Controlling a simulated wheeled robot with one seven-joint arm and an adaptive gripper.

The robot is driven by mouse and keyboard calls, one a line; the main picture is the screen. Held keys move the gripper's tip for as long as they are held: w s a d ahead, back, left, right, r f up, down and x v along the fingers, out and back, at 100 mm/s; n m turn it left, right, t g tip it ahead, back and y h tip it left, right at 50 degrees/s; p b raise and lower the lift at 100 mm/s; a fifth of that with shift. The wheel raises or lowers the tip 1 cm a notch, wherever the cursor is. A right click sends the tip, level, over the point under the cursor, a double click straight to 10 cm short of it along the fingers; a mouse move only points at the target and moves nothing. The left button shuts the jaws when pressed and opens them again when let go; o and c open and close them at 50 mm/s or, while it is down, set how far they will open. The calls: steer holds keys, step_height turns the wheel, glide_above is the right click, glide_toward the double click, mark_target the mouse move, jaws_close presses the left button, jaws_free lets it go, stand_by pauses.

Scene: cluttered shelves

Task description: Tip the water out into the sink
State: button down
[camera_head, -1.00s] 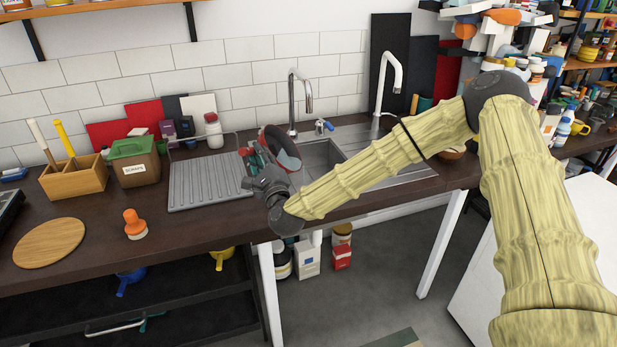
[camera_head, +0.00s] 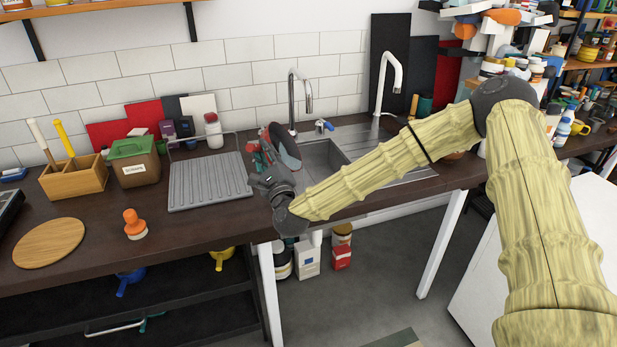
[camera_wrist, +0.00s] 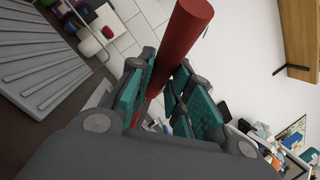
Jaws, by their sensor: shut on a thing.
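My gripper (camera_head: 262,160) is shut on the red handle of a vessel, and the handle (camera_wrist: 186,30) rises between the teal finger pads in the wrist view. The vessel (camera_head: 286,147) looks dark grey and red and is steeply tilted, at the left edge of the sink. Its inside is turned from view, and I see no water. The steel sink (camera_head: 322,158) is set into the dark counter, and my forearm crosses in front of part of it. I cannot tell whether the vessel's rim is fully over the basin.
A chrome tap (camera_head: 293,95) stands behind the vessel and a white tap (camera_head: 391,80) stands farther right. A grey ribbed drying rack (camera_head: 208,183) lies left of the sink. An orange-topped item (camera_head: 133,222) and a round wooden board (camera_head: 50,242) are on the left counter.

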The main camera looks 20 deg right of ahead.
steer(key=shift+s+d+r+m+t+h, duration=0.25)
steer(key=shift+d+r+m+h, duration=0.05)
steer(key=shift+d+m, duration=0.4)
steer(key=shift+s+d+r+m+t+h, duration=0.2)
steer(key=shift+s+d+r+m+h, duration=0.1)
steer(key=shift+d+m, duration=0.35)
steer(key=shift+s+d+r+m+t+h, duration=0.3)
steer(key=shift+d+m, duration=0.25)
steer(key=shift+d, duration=0.2)
stand_by(0.3)
steer(key=shift+d+b, duration=0.2)
steer(key=shift+b, duration=0.2)
steer(key=shift+s+d+m+b, duration=0.35)
steer(key=shift+d+m+b, duration=0.3)
steer(key=shift+m+b, duration=0.05)
steer(key=shift+r, duration=0.15)
steer(key=w+a+f+n+g+y+p, duration=0.2)
steer(key=w+a+f+n, duration=0.1)
steer(key=a+n, duration=0.4)
steer(key=shift+w+a+f, duration=0.15)
steer(key=shift+a, duration=0.4)
steer(key=shift+g, duration=0.25)
